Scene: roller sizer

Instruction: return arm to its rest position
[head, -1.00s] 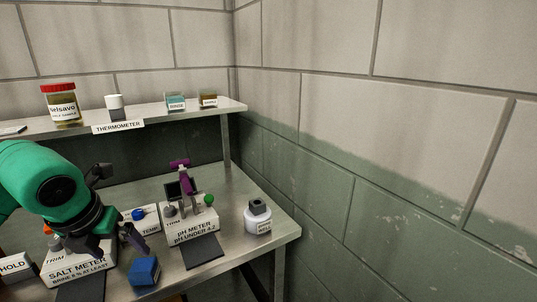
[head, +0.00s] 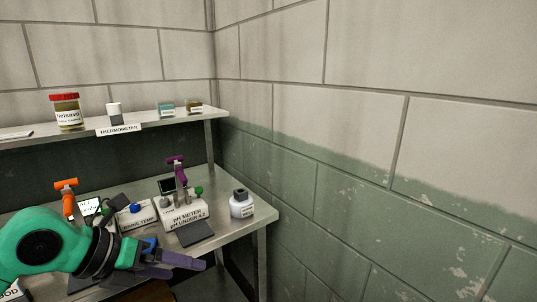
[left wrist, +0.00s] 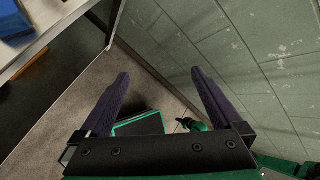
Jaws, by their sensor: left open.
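My left arm (head: 45,245), green with a black wrist, comes in from the left in the head view, low over the front of the table. Its left gripper (head: 192,265) points right past the table's front edge, with dark purple fingers. In the left wrist view the two fingers of the left gripper (left wrist: 159,74) stand wide apart with nothing between them. Beyond them are floor and wall. A blue block (head: 150,243) shows partly behind the gripper; a blue block also shows in the left wrist view (left wrist: 15,20). My right gripper is not in view.
The metal table (head: 235,226) bears the pH meter (head: 183,215), with a purple-handled part, the brine temp box (head: 135,219), an orange-handled part (head: 68,195) and a white bottle (head: 242,205). A shelf (head: 170,122) holds jars. A block wall stands right.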

